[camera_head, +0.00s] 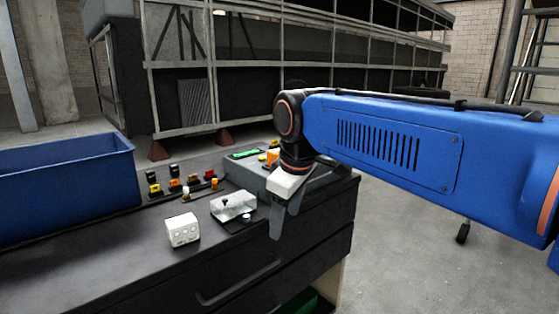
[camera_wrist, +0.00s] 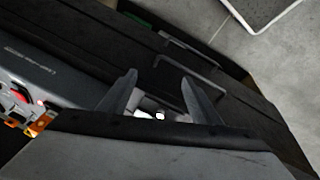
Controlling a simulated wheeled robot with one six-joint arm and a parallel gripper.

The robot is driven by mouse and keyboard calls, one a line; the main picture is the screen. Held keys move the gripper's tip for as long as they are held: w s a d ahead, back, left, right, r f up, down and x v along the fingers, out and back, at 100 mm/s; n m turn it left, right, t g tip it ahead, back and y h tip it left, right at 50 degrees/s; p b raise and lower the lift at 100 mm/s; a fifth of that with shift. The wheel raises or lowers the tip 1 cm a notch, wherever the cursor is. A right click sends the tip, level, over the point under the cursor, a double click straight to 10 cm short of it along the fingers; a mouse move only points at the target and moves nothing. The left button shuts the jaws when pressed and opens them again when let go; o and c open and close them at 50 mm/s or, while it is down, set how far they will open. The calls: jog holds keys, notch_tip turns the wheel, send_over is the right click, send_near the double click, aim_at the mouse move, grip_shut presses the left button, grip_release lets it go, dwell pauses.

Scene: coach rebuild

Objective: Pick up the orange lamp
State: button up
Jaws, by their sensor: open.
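Several small coloured pieces stand on the dark bench in the head view. One is an upright orange piece (camera_head: 214,184) that looks like a lamp; another orange piece (camera_head: 175,184) sits in the row to its left. I cannot tell for sure which is the orange lamp. My gripper (camera_head: 285,222) is open and points down near the bench's right front edge, to the right of these pieces. In the wrist view my gripper (camera_wrist: 160,88) has its fingers spread, with drawer fronts and handles beyond. A small white thing shows low between the fingers, partly hidden.
A white box (camera_head: 183,230) and a clear case (camera_head: 233,206) stand on the bench (camera_head: 120,262). A blue bin (camera_head: 65,190) is at the left. A grey device (camera_head: 248,178) stands behind my gripper. The bench's front middle is clear.

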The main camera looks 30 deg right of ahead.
jog(key=w+d+r+n+g, duration=0.1)
jog(key=w+d+r+n, duration=0.3)
jog(key=w+r+n, duration=0.55)
jog(key=n+g, duration=0.2)
jog(key=n, duration=0.3)
send_near(279, 150)
jog(key=shift+h, duration=0.4)
jog(key=f, duration=1)
jog(key=shift+w+d+f, duration=0.1)
jog(key=shift+d+f, duration=0.2)
jog(key=shift+f, duration=0.05)
jog(key=c, duration=1.3)
